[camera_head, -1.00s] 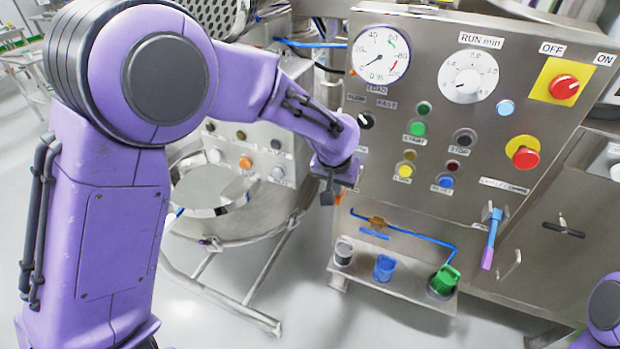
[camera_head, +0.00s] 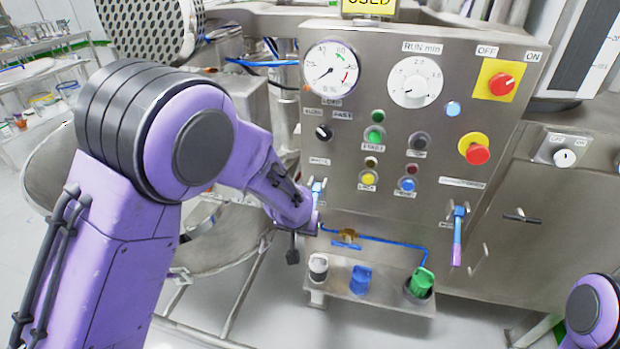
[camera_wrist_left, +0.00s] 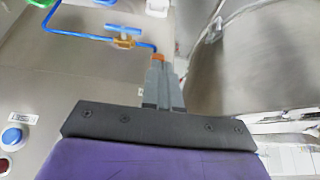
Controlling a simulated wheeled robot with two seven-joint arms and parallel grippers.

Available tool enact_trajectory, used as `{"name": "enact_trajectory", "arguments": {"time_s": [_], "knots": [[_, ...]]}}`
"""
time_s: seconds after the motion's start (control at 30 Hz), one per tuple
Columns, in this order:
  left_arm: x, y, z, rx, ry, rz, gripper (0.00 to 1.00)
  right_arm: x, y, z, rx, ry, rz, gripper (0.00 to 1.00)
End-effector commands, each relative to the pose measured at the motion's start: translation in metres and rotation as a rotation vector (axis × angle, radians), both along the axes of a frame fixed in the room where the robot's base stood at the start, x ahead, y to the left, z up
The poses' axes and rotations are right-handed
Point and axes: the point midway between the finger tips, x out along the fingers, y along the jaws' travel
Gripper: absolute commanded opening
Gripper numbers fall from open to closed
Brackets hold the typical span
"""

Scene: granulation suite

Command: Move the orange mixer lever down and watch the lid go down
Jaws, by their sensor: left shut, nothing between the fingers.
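My left gripper (camera_head: 293,256) is low at the left edge of the steel control panel, fingers pointing down. In the left wrist view its fingers (camera_wrist_left: 162,82) are shut together and empty. A blue lever bracket (camera_head: 317,188) sits on the panel just above my left wrist, which hides what hangs below it. A little orange shows at the fingertips and beside them in the left wrist view; I cannot tell whether it is the lever. The large steel bowl (camera_head: 225,246) is left of the panel, partly behind my left arm. I cannot make out the lid clearly. My right gripper is out of view.
A second blue bracket with a blue and pink handle (camera_head: 458,240) hangs at the panel's right. A blue pipe with a brass valve (camera_head: 346,238) runs below the buttons. A low shelf (camera_head: 385,299) holds white, blue and green fittings. Floor is open in front.

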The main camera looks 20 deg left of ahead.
Motion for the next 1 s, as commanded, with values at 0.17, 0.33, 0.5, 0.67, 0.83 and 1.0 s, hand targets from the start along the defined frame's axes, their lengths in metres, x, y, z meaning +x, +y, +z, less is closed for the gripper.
{"name": "enact_trajectory", "arguments": {"time_s": [0.17,0.33,0.5,0.67,0.83,1.0], "knots": [[0.001,0.0,-0.003,0.001,0.0,0.0,0.0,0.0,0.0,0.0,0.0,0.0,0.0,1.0],[0.001,0.0,-0.003,0.001,-0.001,0.0,0.0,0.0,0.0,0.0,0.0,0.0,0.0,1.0],[0.001,0.0,-0.003,0.0,0.0,0.0,0.0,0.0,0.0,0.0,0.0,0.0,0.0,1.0],[0.0,0.0,0.0,0.0,-0.002,0.0,0.0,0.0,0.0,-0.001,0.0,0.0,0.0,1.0],[-0.013,-0.001,0.028,0.001,-0.006,0.0,0.0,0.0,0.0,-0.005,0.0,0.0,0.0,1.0],[-0.032,-0.003,0.065,0.0,-0.006,0.0,0.0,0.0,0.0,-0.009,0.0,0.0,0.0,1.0]]}}
